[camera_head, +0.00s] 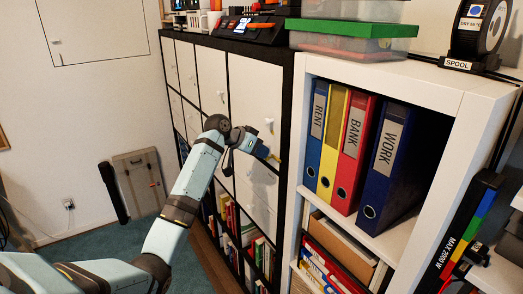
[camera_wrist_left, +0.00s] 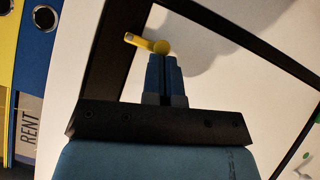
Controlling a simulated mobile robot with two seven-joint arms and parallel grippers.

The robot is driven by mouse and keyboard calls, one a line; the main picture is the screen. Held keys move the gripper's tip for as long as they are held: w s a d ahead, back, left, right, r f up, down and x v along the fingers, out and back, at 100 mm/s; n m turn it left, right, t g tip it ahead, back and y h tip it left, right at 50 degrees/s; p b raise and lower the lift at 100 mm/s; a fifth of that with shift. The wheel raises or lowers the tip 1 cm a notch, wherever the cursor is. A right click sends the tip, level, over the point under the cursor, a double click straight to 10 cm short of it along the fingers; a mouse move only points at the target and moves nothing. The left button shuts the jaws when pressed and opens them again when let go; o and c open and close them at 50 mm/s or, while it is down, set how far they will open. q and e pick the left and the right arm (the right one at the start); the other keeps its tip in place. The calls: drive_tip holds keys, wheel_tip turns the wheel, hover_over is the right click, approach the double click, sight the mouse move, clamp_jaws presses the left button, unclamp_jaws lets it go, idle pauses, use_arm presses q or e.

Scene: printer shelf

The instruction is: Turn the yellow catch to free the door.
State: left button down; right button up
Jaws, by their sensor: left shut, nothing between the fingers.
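The yellow catch (camera_wrist_left: 142,42) shows in the left wrist view as a short bar with a round end. It lies beside the black frame, at the edge of a white door (camera_wrist_left: 215,85). In the head view only a small yellow bit of the catch (camera_head: 277,158) shows past my gripper. My left gripper (camera_head: 268,154) is shut and empty at the door front. In the wrist view its blue fingertips (camera_wrist_left: 163,60) are together right at the round end of the catch; whether they touch it I cannot tell. My right gripper is out of view.
A white shelf (camera_head: 455,92) with RENT, BANK and WORK binders (camera_head: 391,150) stands right of the black-framed cabinet (camera_head: 287,120). Books fill lower compartments. Floor at the left is partly free.

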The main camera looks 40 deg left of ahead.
use_arm(q)
drive_tip(key=f+n+h, duration=0.2)
drive_tip(key=n+h, duration=0.1)
drive_tip(key=f+n+h+p, duration=0.1)
drive_tip(key=f+n+h, duration=0.1)
drive_tip(key=h, duration=0.1)
drive_tip(key=f+n+h+p, duration=0.1)
drive_tip(key=f+n+h, duration=0.1)
drive_tip(key=n+h, duration=0.1)
drive_tip(key=shift+d+f+n+h, duration=0.2)
drive_tip(key=shift+n+h, duration=0.1)
drive_tip(key=shift+h, duration=0.3)
drive_tip(key=shift+r+g, duration=0.2)
drive_tip(key=shift+g, duration=0.1)
drive_tip(key=shift+a, duration=0.1)
